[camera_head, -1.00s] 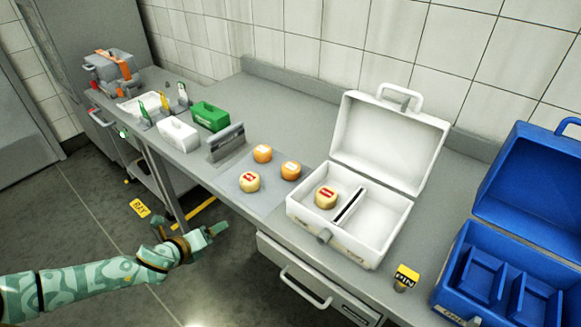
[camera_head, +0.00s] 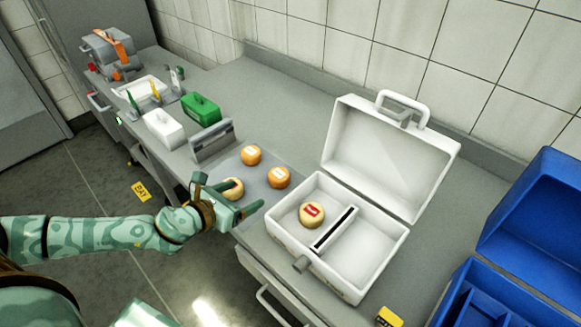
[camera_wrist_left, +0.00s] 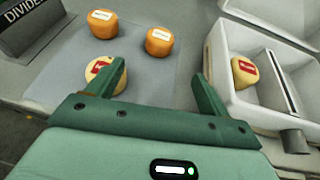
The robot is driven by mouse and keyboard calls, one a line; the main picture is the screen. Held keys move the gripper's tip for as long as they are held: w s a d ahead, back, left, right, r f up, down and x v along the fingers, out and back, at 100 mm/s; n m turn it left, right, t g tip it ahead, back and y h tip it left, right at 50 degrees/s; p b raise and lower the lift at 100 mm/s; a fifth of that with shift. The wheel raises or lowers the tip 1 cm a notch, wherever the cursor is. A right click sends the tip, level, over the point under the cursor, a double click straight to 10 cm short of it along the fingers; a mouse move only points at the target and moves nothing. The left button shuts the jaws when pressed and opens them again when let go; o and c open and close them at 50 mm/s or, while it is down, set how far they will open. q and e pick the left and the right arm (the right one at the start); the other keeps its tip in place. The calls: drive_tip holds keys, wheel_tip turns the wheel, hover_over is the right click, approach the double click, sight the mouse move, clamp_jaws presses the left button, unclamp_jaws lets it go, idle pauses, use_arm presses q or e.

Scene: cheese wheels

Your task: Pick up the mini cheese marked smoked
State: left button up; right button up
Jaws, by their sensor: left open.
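Two orange mini cheeses with white labels, one farther back (camera_head: 251,155) and one to the right (camera_head: 278,177), sit on a grey mat (camera_head: 262,190). A pale mini cheese with a red label (camera_head: 235,186) sits at the mat's near side, partly hidden by my gripper. Another pale, red-labelled cheese (camera_head: 312,214) is in the left compartment of the open white case (camera_head: 375,270). The label words are too small to read. My left gripper (camera_head: 229,194) is open and empty at the near pale cheese. In the wrist view its left finger overlaps that cheese (camera_wrist_left: 98,78); both orange cheeses (camera_wrist_left: 102,24) (camera_wrist_left: 159,41) lie beyond the fingers. My right gripper is not in view.
A grey sign holder (camera_head: 212,140) stands left of the mat, with green (camera_head: 201,112) and white (camera_head: 164,129) boxes behind it. An open blue case (camera_head: 530,230) and a yellow block (camera_head: 389,317) are at the right. The counter behind the cheeses is clear.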

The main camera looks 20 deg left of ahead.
sight(279, 175)
use_arm(q)
drive_tip(key=b+x, duration=0.2)
drive_tip(key=x, duration=0.8)
drive_tip(key=shift+w, duration=0.45)
drive_tip(key=b+x, duration=0.1)
drive_tip(key=x, duration=0.4)
drive_tip(key=shift+w+d+f, duration=0.15)
drive_tip(key=shift+w+f, duration=0.05)
drive_tip(key=shift+w, duration=0.1)
drive_tip(key=shift+r, duration=0.1)
drive_tip(key=c, duration=1.1)
